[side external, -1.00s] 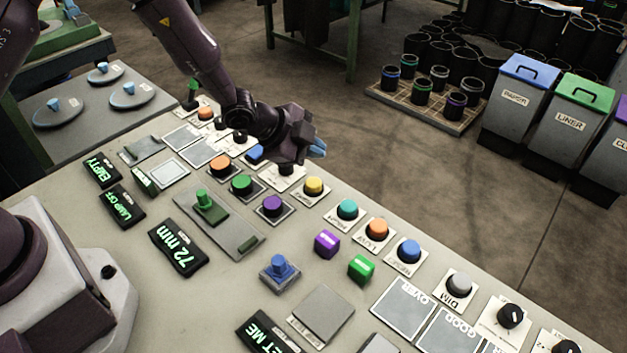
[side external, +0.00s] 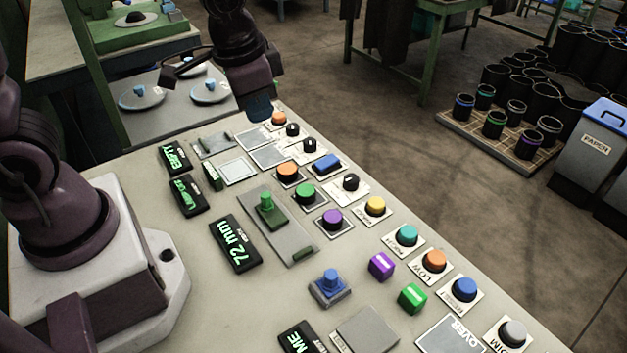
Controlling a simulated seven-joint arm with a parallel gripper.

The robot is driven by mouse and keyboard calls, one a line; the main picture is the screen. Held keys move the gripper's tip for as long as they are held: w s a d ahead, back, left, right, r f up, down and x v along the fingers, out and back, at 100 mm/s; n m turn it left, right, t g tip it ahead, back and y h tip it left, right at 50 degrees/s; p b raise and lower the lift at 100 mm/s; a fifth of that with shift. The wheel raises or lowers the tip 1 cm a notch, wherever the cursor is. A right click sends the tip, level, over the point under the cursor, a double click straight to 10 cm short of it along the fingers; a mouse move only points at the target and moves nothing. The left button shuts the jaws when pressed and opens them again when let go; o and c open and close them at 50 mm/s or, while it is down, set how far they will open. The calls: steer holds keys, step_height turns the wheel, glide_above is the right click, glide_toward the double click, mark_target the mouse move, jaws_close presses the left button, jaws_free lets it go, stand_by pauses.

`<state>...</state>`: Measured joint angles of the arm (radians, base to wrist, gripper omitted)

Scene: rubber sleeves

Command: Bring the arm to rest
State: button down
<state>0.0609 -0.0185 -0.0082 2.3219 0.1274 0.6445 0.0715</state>
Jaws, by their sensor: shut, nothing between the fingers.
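My gripper (side external: 260,108) hangs from the dark purple arm at the top of the side external view. Its blue fingertips point down over the far end of the grey control panel (side external: 200,295), left of the far orange button (side external: 279,118). The fingers are shut with nothing between them. I cannot tell how high above the panel they are. My arm's base stands on the panel at the left.
The panel holds several coloured buttons, black knobs, a green slider (side external: 268,208), a blue knob (side external: 330,281) and lit displays, one reading 72 mm (side external: 234,245). Round lids (side external: 141,97) lie on a side table. Crates, sleeves (side external: 495,125) and bins (side external: 596,145) stand right.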

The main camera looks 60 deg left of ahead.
steer(key=s+r+n+t, duration=0.2)
steer(key=s+r+t, duration=0.1)
steer(key=s+r, duration=0.7)
steer(key=shift+a+r+n+h, duration=0.3)
steer(key=shift+a+r+h, duration=0.05)
steer(key=shift+r+h, duration=0.05)
